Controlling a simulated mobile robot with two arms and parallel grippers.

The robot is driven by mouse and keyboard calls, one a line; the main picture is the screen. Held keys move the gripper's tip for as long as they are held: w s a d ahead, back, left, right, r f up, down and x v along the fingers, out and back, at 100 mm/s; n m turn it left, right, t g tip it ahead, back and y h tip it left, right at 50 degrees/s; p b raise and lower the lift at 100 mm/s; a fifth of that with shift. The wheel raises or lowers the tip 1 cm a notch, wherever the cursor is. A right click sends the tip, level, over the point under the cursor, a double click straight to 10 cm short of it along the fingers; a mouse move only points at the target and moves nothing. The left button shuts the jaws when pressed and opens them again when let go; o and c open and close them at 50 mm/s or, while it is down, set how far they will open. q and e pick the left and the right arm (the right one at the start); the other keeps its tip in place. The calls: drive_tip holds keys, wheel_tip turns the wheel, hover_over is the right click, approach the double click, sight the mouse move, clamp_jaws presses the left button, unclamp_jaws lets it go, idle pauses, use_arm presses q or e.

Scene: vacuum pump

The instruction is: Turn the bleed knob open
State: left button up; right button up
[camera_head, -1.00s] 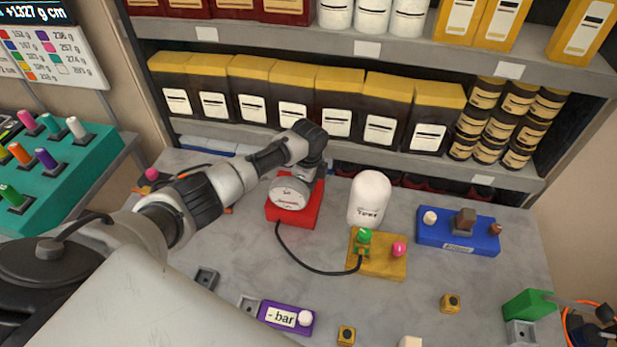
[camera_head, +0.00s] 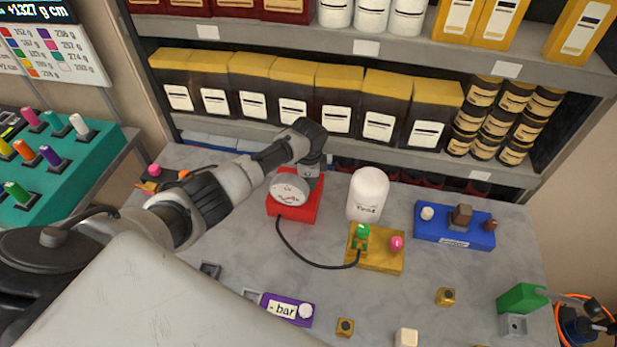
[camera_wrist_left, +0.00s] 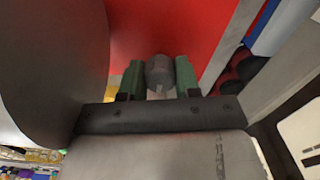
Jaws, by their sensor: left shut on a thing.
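The vacuum pump, a red base (camera_head: 309,206) with a round grey-white body (camera_head: 290,188), stands at the back of the table. In the left wrist view a small grey knob (camera_wrist_left: 158,72) with a pale pointer mark sits against the red base (camera_wrist_left: 180,30). I take it for the bleed knob. My left gripper (camera_wrist_left: 160,80) has its green fingers on both sides of the knob, shut on it. In the head view my left arm reaches over to the pump, and its fingers and the knob are hidden there. My right gripper is not in view.
A white bell jar (camera_head: 368,190) stands right of the pump. A black hose (camera_head: 300,255) runs from the pump to a yellow block (camera_head: 385,262). A blue block (camera_head: 470,238), a purple bar display (camera_head: 283,307) and small cubes lie around. Shelves stand close behind.

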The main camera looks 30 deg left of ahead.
use_arm(q)
drive_tip(key=shift+w+r, duration=0.15)
drive_tip(key=o, duration=0.9)
drive_tip(key=shift+o, duration=0.2)
wheel_tip(320, 180, up, 11)
drive_tip(key=b, duration=0.2)
drive_tip(key=shift+f, duration=0.2)
